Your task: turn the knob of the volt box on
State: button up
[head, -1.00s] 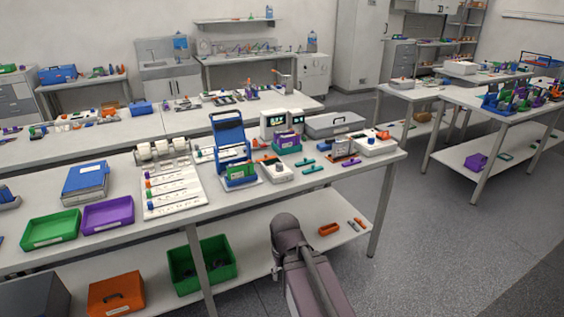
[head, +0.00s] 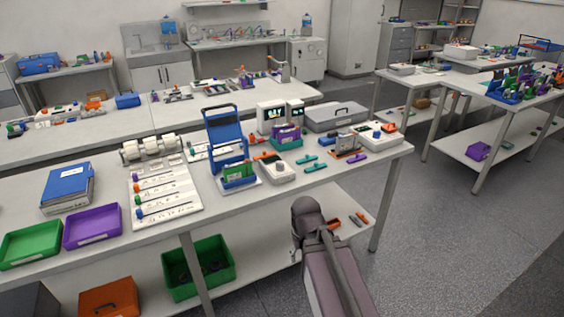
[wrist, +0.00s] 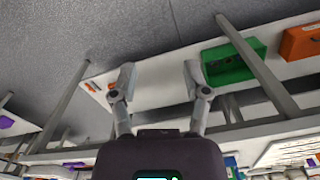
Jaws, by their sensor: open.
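Two white boxes with dark knobs stand on the near bench in the head view. One white box (head: 275,171) is near the front edge, beside a green rack. The other white box (head: 378,137) is at the right end, with an orange part by it. I cannot tell which is the volt box, or how either knob is set. My gripper (wrist: 159,80) shows in the wrist view, open and empty, with its fingers spread over the floor and lower shelf.
The near bench (head: 105,248) has a blue stand (head: 224,137), a grey case (head: 335,116), two small screens and several teal and purple pieces. A green bin (head: 199,268) is on its lower shelf. Open floor (head: 450,240) lies to the right.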

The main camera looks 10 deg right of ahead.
jog(key=shift+d, duration=0.35)
jog(key=shift+r, duration=0.1)
notch_tip(320, 180, up, 16)
jog(key=n+p, duration=0.8)
jog(key=p, duration=0.8)
send_over(280, 163)
jog(key=shift+f, duration=0.25)
notch_tip(280, 163, down, 14)
jog(key=b, duration=1.3)
jog(key=shift+r+b, duration=0.25)
jog(key=shift+b, duration=0.15)
